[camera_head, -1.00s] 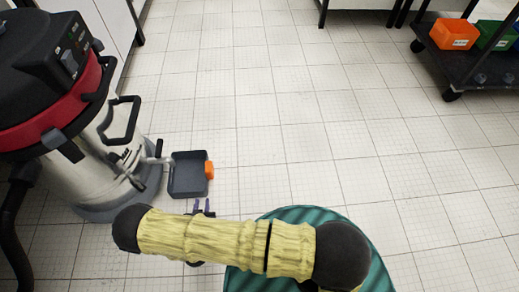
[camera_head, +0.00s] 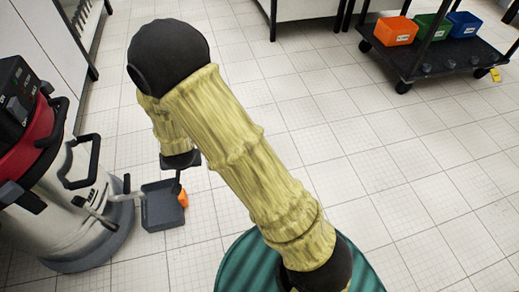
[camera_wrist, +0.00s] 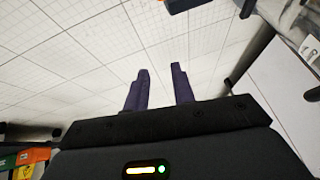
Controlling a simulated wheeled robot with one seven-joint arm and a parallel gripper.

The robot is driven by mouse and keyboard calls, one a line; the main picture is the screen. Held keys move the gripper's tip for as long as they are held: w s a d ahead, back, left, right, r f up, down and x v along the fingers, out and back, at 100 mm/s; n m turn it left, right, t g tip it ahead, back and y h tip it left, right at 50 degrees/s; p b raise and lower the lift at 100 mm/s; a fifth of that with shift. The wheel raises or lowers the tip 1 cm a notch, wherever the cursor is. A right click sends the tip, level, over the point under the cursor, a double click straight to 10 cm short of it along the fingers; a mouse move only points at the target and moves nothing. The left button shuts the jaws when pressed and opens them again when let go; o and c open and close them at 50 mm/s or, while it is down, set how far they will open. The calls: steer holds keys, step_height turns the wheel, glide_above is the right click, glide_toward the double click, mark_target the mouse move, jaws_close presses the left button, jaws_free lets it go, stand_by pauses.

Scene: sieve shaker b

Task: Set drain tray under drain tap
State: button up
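The drain tray (camera_head: 158,212), a dark grey open box with an orange handle on its right side, lies flat on the floor. The drain tap (camera_head: 125,196) sticks out from the lower steel body of the vacuum, close to the tray's left edge. I cannot tell whether the spout is over the rim. My gripper (camera_wrist: 161,70) is open and empty in the wrist view, with two purple fingers apart. In the head view its dark body (camera_head: 180,161) is above the tray's far right corner. An orange piece, probably the handle (camera_wrist: 177,5), shows at the wrist view's top edge.
The red, black and steel vacuum (camera_head: 62,205) stands at the left. A dark trolley (camera_head: 440,58) with orange, green and blue bins stands at the back right. White cabinets and a bench edge the back. The tiled floor in the middle is clear.

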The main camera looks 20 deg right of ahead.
steer(key=s+d+r+g, duration=0.1)
steer(key=s+d+r, duration=0.6)
steer(key=d, duration=0.3)
steer(key=s+d+r+n+g+h, duration=0.1)
steer(key=s+d+r+g, duration=0.1)
steer(key=s+d+r, duration=0.5)
steer(key=d, duration=0.3)
steer(key=shift+d+r+n, duration=0.3)
